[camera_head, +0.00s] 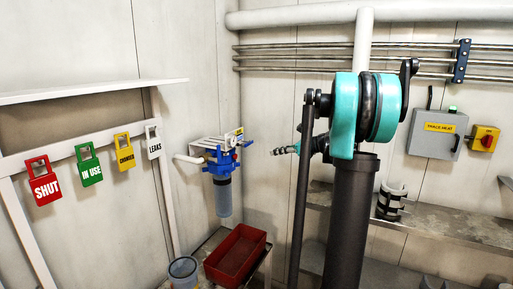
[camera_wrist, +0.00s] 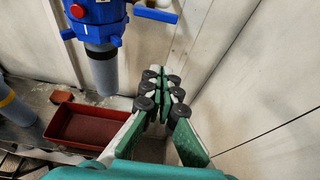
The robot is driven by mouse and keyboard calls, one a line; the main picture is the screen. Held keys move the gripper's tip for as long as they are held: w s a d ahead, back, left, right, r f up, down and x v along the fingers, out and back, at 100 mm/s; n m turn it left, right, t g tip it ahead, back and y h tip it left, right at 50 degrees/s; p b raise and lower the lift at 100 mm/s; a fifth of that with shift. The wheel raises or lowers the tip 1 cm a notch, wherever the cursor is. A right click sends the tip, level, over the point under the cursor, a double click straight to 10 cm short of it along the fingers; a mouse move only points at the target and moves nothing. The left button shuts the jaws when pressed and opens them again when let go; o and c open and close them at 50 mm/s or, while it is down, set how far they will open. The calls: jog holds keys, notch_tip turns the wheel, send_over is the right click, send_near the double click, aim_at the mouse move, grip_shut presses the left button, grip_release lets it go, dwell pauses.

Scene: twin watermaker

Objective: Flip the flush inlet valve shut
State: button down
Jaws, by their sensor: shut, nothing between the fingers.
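A blue filter head (camera_head: 220,160) with a grey bowl (camera_head: 223,195) hangs on the back wall in the head view. The blue head (camera_wrist: 98,12) and grey bowl (camera_wrist: 102,68) also show at the top left of the wrist view. A blue bar-shaped lever (camera_wrist: 156,14) sticks out on the right of the head, by a white pipe piece. No label shows that it is the flush inlet valve. My gripper (camera_wrist: 165,84) is shut and empty, below and right of the lever, apart from it. In the head view my gripper (camera_head: 277,151) is right of the filter, pointing left.
Tags hang on a white rack (camera_head: 100,135) at left. A grey box (camera_head: 436,133) and a yellow switch (camera_head: 483,138) are on the right wall. Space between gripper and filter looks clear.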

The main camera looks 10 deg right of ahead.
jog(key=shift+a, duration=0.1)
jog(key=w+a, duration=0.5)
jog(key=a, duration=0.2)
jog(key=shift+w+a+r, duration=0.2)
jog(key=shift+a+r, duration=0.05)
jog(key=shift+r, duration=0.1)
